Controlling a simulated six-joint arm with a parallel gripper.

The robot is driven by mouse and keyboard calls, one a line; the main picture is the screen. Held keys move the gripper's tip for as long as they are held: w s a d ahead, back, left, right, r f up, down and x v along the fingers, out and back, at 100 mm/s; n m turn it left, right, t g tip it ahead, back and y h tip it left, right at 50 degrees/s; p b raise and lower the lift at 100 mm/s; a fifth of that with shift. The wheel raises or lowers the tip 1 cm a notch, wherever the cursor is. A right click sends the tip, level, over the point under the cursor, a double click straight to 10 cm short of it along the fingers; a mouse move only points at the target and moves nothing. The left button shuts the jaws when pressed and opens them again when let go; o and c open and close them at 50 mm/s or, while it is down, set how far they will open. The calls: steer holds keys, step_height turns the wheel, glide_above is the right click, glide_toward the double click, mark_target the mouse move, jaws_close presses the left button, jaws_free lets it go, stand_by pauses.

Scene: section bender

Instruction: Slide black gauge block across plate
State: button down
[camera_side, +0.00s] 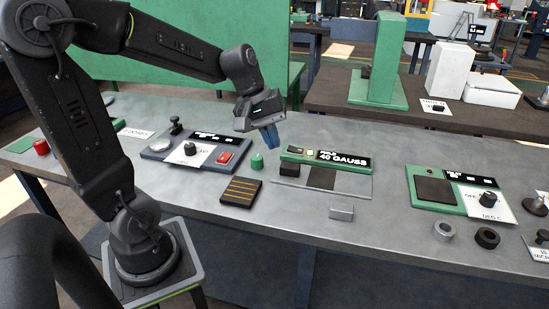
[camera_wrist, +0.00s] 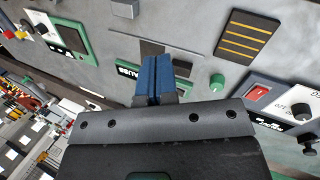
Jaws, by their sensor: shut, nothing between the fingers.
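A flat black square (camera_side: 322,178), which looks like the black gauge block, lies on the thin grey plate (camera_side: 349,184) in front of the green 40 GAUSS unit (camera_side: 300,155). I cannot tell how thick it is. In the wrist view the black piece (camera_wrist: 150,47) shows just beyond my fingertips, partly hidden by them. My gripper (camera_side: 271,146) has blue fingers, closed together and empty. It hangs above the bench, left of the plate and behind the green knob, apart from the black piece. The closed fingers also show in the wrist view (camera_wrist: 153,62).
A green knob (camera_side: 257,161) and a black pad with yellow lines (camera_side: 241,191) stand left of the plate. A small grey block (camera_side: 341,212) lies in front.

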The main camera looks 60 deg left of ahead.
steer(key=w+a+f+n+t+h, duration=0.1)
steer(key=w+a+f+n, duration=0.1)
steer(key=a+f+n, duration=0.3)
steer(key=w+a+f+n+h, duration=0.1)
steer(key=w+a+n+h, duration=0.2)
steer(key=a, duration=0.4)
steer(key=n+t, duration=0.2)
steer(key=n, duration=0.5)
glide_toward(274, 170)
steer(key=shift+y, duration=0.4)
step_height(274, 170, up, 5)
steer(key=shift+a+f, duration=0.1)
steer(key=shift+f, duration=0.1)
steer(key=shift+w+a+f+n, duration=0.1)
steer(key=shift+a+f+n, duration=0.1)
steer(key=shift+n, duration=0.1)
steer(key=x, duration=1)
steer(key=shift+w+r, duration=0.1)
steer(key=shift+r, duration=0.1)
steer(key=w+d, duration=1.4)
steer(key=w, duration=0.1)
steer(key=shift+d, duration=0.25)
